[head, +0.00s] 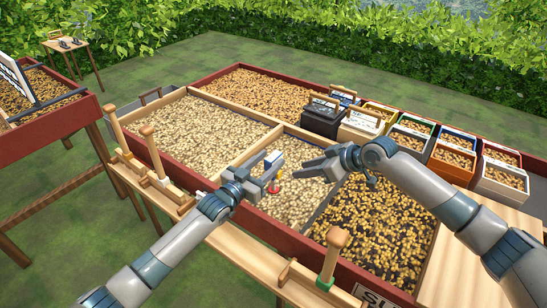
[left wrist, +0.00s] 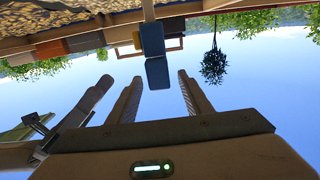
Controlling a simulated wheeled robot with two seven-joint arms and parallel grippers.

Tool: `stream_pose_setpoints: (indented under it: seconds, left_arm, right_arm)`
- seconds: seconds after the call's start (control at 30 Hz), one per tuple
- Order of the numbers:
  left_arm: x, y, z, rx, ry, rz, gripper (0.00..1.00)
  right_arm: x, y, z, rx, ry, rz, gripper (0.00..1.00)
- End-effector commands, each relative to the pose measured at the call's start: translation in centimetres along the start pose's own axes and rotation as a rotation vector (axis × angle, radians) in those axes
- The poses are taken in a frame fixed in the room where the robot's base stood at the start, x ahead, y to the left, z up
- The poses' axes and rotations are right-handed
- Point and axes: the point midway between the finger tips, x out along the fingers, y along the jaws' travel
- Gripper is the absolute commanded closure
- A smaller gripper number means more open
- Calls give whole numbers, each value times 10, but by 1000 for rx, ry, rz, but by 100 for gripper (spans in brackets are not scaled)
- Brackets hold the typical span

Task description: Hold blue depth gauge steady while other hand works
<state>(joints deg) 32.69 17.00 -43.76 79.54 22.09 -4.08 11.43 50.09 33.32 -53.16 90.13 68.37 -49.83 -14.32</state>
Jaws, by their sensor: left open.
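The blue depth gauge (head: 274,159) stands over the pale beans in the middle compartment, with a small red and yellow part (head: 274,187) low beside my left gripper. My left gripper (head: 264,180) is open at the gauge. In the left wrist view the blue gauge (left wrist: 157,73) shows between and just beyond the two spread fingertips (left wrist: 158,82), with no visible grip on it. My right gripper (head: 304,169) is right of the gauge, above the beans and apart from it. Its finger gap is unclear at this angle.
The large red-sided drying bed (head: 330,266) has pale, tan and dark beans in its compartments. Wooden-handled tools (head: 333,250) stand along its front ledge. Several small bean boxes (head: 447,163) and a black caddy (head: 322,117) line the far right. A second bed (head: 50,133) is at left.

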Motion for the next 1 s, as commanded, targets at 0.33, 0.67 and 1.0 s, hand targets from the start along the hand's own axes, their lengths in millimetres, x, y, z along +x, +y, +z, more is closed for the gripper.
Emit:
stream_pose_setpoints:
  seconds: [0.33,0.67,1.0]
  left_arm:
    - [27,0,0,0,-1,0,55]
    - [29,0,0,0,0,0,57]
    - [28,0,0,0,0,0,100]
  right_arm:
    - [0,0,0,0,0,0,69]
    - [0,0,0,0,0,0,69]
    - [0,0,0,0,0,0,69]
